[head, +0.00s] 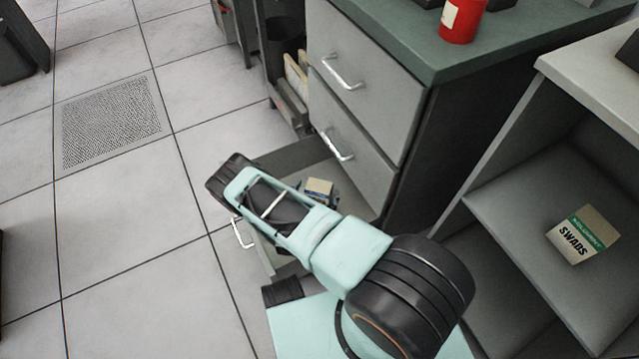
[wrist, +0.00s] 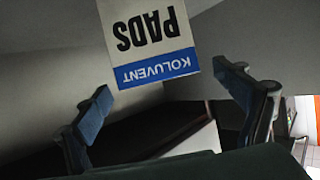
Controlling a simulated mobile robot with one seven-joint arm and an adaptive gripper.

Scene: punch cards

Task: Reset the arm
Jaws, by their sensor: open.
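My gripper (wrist: 168,95) is open and empty in the wrist view, with one dark blue finger at the left and one at the right. A white and blue box marked KOLUVENT PADS (wrist: 150,38) shows upside down just beyond the fingertips. Its far part is cut off by the top edge. In the head view a small box (head: 318,187) lies in the pulled-out bottom drawer (head: 355,203). My teal and black arm reaches over that drawer and hides much of it. My gripper is mostly hidden there, low beside the small box.
The grey cabinet (head: 365,70) has further closed drawers above the open one. A red container (head: 462,20) stands on its green top. An open shelf unit (head: 500,190) at the right holds a SWABS box (head: 583,235).

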